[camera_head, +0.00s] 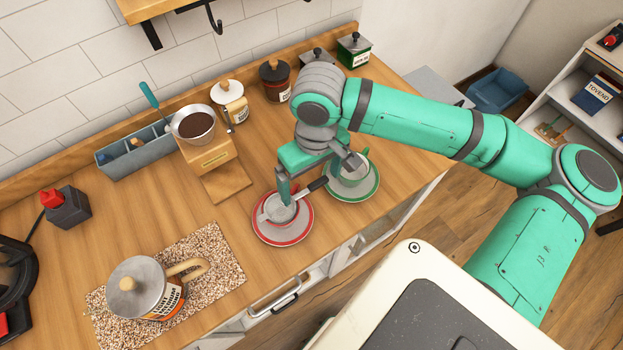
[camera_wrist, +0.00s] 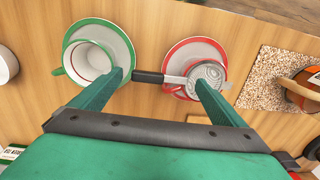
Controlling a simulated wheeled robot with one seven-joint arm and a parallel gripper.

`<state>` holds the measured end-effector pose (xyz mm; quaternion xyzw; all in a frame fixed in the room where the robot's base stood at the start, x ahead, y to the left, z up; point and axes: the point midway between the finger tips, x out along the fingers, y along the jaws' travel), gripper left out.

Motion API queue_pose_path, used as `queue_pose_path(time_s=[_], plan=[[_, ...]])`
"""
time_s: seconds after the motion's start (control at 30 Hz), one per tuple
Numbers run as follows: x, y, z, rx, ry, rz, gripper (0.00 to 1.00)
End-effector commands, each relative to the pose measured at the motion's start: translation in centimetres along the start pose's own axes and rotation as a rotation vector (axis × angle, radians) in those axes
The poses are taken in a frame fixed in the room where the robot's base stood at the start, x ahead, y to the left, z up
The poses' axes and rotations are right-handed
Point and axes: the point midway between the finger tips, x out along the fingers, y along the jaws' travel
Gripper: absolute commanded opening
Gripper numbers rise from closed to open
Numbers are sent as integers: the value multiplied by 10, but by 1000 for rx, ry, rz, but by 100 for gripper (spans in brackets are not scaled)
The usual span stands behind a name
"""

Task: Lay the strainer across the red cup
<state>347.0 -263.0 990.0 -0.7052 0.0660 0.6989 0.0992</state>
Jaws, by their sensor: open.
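The red cup (camera_head: 270,216) stands on a red-rimmed saucer (camera_head: 259,232) near the counter's front edge. The strainer's metal bowl (camera_wrist: 211,73) sits over the cup's mouth, and its black handle (camera_head: 318,185) sticks out toward the green cup. The strainer appears to lie across the cup, which it mostly hides in the wrist view. My gripper (camera_wrist: 156,77) is open, its fingers spread wide with the black handle showing between them. In the head view my gripper (camera_head: 317,180) is just above the two saucers. Contact with the handle cannot be told.
A green cup (camera_wrist: 88,61) on a green-rimmed saucer (camera_head: 352,194) stands close beside. A coffee holder on a wooden stand (camera_head: 212,158), jars and a blue-grey bin (camera_head: 150,152) line the back. A press pot (camera_head: 140,285) stands on a speckled mat (camera_head: 222,262) at left front.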

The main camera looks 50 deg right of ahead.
Motion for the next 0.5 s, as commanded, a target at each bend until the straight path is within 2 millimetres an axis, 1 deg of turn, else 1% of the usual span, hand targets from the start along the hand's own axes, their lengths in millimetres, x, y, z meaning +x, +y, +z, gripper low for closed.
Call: queue_pose_path(time_s=[0.17, 0.3, 0.5], plan=[[-24, 0, -1, -1, 3, 1, 95], [-52, 0, -1, -1, 3, 1, 95], [-85, 0, 0, 0, 2, 0, 95]])
